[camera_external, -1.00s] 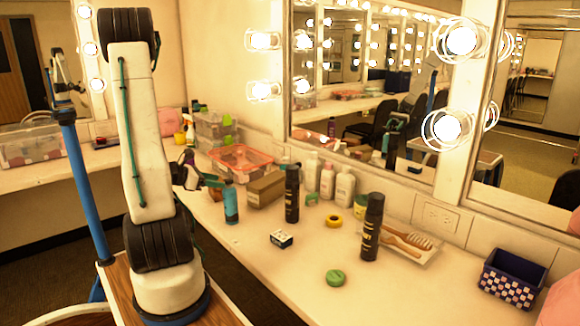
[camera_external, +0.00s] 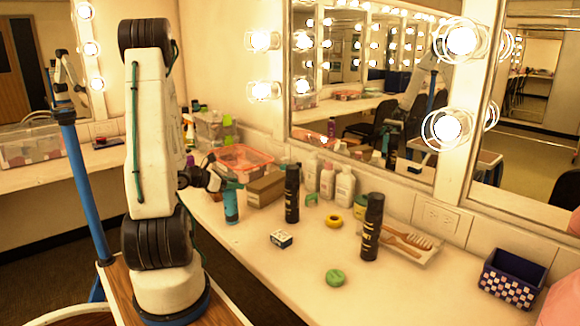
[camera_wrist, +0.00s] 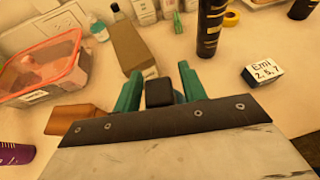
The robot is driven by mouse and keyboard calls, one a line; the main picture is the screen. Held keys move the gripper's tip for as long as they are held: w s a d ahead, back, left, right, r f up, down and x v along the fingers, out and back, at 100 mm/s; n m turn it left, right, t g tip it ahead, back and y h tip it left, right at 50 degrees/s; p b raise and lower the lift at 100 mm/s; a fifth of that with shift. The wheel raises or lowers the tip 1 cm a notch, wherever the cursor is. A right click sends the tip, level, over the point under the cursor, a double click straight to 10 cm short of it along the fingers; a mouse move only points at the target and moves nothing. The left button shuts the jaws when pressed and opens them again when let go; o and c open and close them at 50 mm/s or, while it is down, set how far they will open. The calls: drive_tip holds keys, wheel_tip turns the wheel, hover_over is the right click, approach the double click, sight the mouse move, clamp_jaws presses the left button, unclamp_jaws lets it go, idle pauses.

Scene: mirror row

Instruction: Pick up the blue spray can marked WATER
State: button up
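The blue spray can (camera_external: 231,207) stands upright on the counter, left of a tall black can (camera_external: 292,194). Its lettering is too small to read. My gripper (camera_external: 230,184) is at the top of the blue can in the external view. In the wrist view its green fingers (camera_wrist: 160,88) are spread apart, with a dark square block between them. I cannot tell whether that block is the can's top or part of my gripper.
A cardboard box (camera_external: 266,189) and an orange-rimmed tub (camera_external: 243,157) stand just behind. A small marked box (camera_external: 281,239), green disc (camera_external: 335,278), yellow tape ring (camera_external: 334,221) and second black can (camera_external: 372,228) are to the right. The counter's front is mostly clear.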

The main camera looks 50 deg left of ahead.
clamp_jaws()
drive_tip(key=shift+r, duration=0.15)
